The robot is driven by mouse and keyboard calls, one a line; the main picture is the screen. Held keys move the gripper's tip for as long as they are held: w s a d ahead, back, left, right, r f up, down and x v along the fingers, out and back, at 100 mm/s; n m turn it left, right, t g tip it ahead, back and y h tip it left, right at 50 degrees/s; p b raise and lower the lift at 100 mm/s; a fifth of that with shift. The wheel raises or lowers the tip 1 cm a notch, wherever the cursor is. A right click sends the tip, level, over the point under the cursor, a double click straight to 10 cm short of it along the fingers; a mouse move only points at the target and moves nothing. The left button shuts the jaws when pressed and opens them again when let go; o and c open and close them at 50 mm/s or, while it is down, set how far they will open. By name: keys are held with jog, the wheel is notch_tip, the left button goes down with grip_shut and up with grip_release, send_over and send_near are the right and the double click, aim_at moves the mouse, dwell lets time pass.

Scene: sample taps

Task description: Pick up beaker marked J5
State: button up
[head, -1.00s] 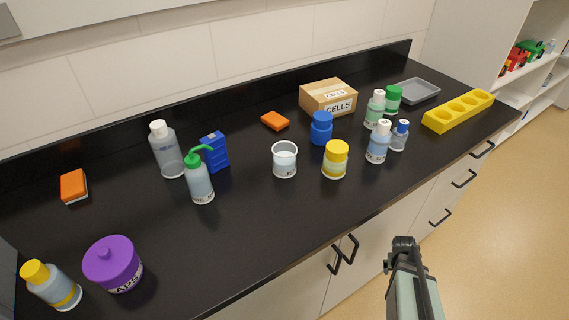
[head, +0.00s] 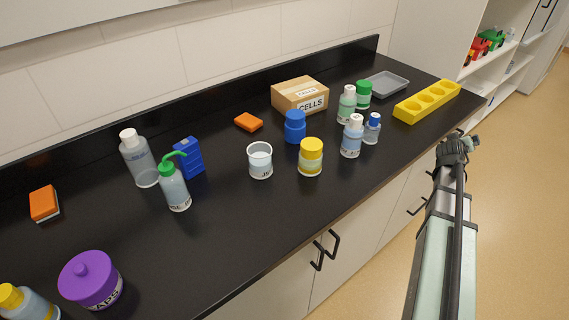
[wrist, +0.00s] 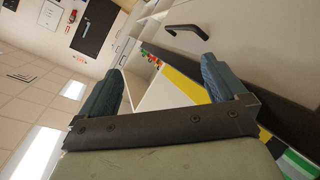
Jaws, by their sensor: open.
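The beaker marked J5 (head: 260,161) is a clear, open-topped cup standing upright near the middle of the black counter in the head view. Its dark marking is small and faces the front. My gripper (head: 459,146) is off the counter's front edge at the right, well apart from the beaker. In the wrist view my gripper (wrist: 160,88) shows two blue-grey fingers spread apart with nothing between them. The beaker is not in the wrist view.
A yellow-capped jar (head: 311,157) and a blue bottle (head: 295,127) stand right of the beaker. A green-topped wash bottle (head: 174,187) and blue rack (head: 188,158) stand left. A cardboard box (head: 300,96) is behind. Counter in front of the beaker is clear.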

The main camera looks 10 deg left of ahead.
jog(key=w+a+r+t, duration=0.1)
jog(key=w+a+r, duration=0.2)
jog(key=r, duration=0.7)
jog(key=a+r+y, duration=0.2)
jog(key=a+r, duration=0.1)
jog(key=a, duration=1.1)
jog(key=n+g+y, duration=0.4)
jog(key=g+y, duration=0.4)
send_near(259, 147)
jog(key=s, duration=0.3)
jog(key=x, duration=0.7)
jog(key=shift+w+d+r, duration=0.1)
jog(key=shift+w+d, duration=0.05)
jog(key=shift+w, duration=0.05)
jog(key=shift+x, duration=2.65)
jog(key=shift+d, duration=0.2)
jog(key=shift+c, duration=0.5)
